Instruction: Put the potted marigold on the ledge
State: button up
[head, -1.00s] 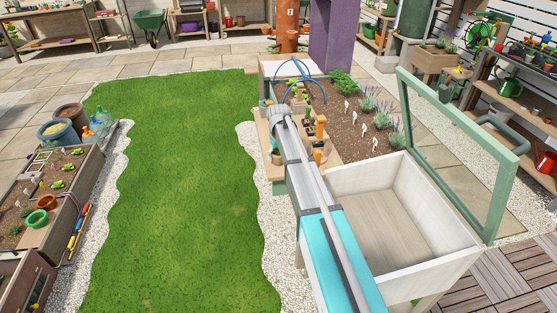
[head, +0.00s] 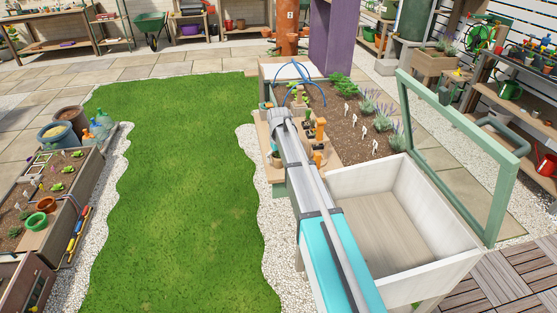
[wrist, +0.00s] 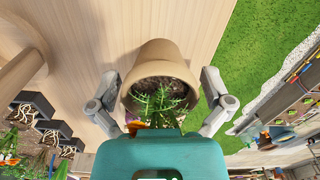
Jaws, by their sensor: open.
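A terracotta pot (wrist: 160,52) with dark soil and a feathery green plant (wrist: 160,103) shows in the wrist view. My gripper (wrist: 160,78) is open, with one finger on each side of the pot and a gap visible at the right. Pale wood (wrist: 100,22) lies beyond the pot. In the head view, my arm hides most of my gripper and the pot, over the wooden ledge (head: 265,130) along the raised bed.
Black seedling cells (wrist: 30,103) and a round wooden piece (wrist: 22,72) are at the left of the wrist view. Lawn (head: 190,190) lies left.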

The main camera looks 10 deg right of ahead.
jog(key=shift+r, duration=0.15)
notch_tip(320, 180, up, 12)
jog(key=p, duration=1.2)
jog(key=shift+s, duration=0.1)
dwell(0.7)
jog(key=s+m, duration=0.1)
jog(key=s, duration=3)
jog(key=shift+d+m, duration=0.25)
jog(key=shift+m, duration=0.15)
